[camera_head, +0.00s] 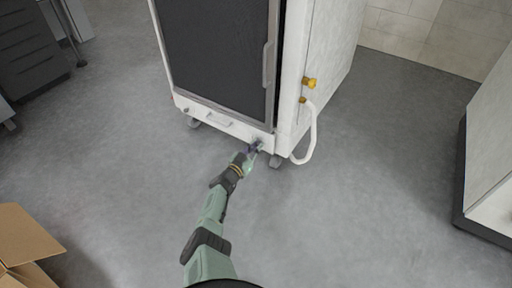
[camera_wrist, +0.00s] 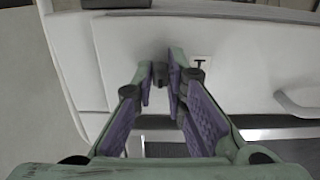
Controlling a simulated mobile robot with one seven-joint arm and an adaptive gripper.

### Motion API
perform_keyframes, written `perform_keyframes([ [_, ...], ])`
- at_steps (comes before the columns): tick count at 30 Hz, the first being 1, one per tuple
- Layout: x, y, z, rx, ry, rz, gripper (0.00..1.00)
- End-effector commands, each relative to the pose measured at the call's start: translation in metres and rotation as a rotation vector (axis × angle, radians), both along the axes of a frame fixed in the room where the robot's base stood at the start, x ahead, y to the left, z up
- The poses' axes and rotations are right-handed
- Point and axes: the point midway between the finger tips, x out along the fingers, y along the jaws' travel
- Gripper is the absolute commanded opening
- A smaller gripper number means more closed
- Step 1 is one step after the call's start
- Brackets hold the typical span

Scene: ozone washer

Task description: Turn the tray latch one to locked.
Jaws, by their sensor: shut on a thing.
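The white tray front (camera_head: 225,123) runs along the bottom of the washer, below its dark door; in the wrist view the tray front (camera_wrist: 245,75) fills much of the upper picture. The tray latch (camera_wrist: 160,70) is a small dark knob on this panel. My gripper (camera_wrist: 161,78) has its two purple-padded fingers on either side of the latch and is shut on it. In the head view my gripper (camera_head: 255,149) reaches the tray's right end, and the latch is mostly hidden there. The latch's exact angle is hard to tell.
A small dark T-shaped mark (camera_wrist: 198,62) sits beside the latch. The tray's pale handle (camera_head: 218,119) is to the left in the head view. A white hose (camera_head: 312,135) and yellow valve (camera_head: 310,83) stick out at the washer's right. A cardboard box (camera_head: 25,240) stands lower left.

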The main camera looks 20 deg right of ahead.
Motion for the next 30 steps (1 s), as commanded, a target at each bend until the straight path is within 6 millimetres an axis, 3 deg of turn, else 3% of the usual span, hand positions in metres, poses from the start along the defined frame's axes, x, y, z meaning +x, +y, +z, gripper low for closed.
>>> perform_keyframes([
  [13,0.0015,0.0013,0.0007,-0.006,0.007,0.004,0.0],
  [14,0.0015,0.0013,0.0007,-0.006,0.007,0.004,0.14],
  [21,0.0008,0.0009,0.0003,-0.005,0.006,0.003,0.3],
  [30,0.0003,0.0004,0.0,-0.004,0.005,0.001,0.32],
])
